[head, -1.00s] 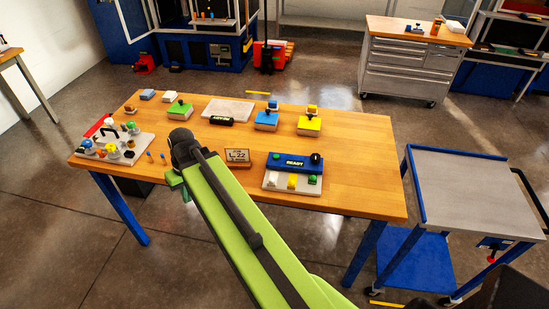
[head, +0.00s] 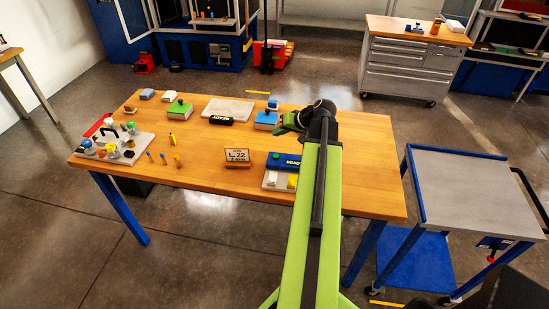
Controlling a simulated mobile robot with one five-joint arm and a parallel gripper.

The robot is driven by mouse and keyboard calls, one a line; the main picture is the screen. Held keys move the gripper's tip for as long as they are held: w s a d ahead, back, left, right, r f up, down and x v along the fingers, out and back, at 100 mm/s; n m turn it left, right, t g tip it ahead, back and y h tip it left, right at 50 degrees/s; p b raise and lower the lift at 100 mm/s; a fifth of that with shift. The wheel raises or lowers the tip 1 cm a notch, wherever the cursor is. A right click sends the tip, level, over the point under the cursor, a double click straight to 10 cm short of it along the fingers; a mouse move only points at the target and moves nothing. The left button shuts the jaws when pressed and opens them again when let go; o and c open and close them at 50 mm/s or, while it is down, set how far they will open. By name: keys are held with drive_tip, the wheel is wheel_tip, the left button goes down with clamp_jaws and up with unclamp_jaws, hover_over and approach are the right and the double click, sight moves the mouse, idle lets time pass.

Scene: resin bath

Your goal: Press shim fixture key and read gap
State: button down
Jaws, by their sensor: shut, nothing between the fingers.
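A blue box (head: 283,160) with a partly covered "READY" display stands on a light base at the front right of the table. A white key (head: 271,178) and a yellow key (head: 292,181) show on the base. My arm hides its right part, including the green key. I cannot tell which device is the shim fixture; a dark "READY" display (head: 220,121) also stands at a grey plate (head: 229,107). My gripper (head: 284,127) is shut and empty, behind the blue box in the picture and pointing left. Its fingertips are small, and I see no contact with a key.
A small sign (head: 237,156) reading about "L 22" stands left of the blue box. A green block (head: 179,110) and a blue block (head: 266,118) with knobs stand farther back. A grey board (head: 117,147) of knobs is at left. A cart (head: 465,190) stands at right.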

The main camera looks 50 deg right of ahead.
sight(278, 157)
drive_tip(key=shift+f, duration=0.15)
wheel_tip(278, 157, down, 9)
drive_tip(key=b, duration=0.8)
drive_tip(key=shift+r+b, duration=0.2)
drive_tip(key=shift+b, duration=0.2)
idle(1.2)
drive_tip(key=shift+w+f+b, duration=0.1)
drive_tip(key=shift+f+b, duration=0.3)
drive_tip(key=shift+f+b, duration=0.5)
drive_tip(key=shift+b, duration=0.05)
idle(0.4)
drive_tip(key=shift+r, duration=0.1)
drive_tip(key=shift+r+p, duration=0.8)
drive_tip(key=shift+p, duration=0.15)
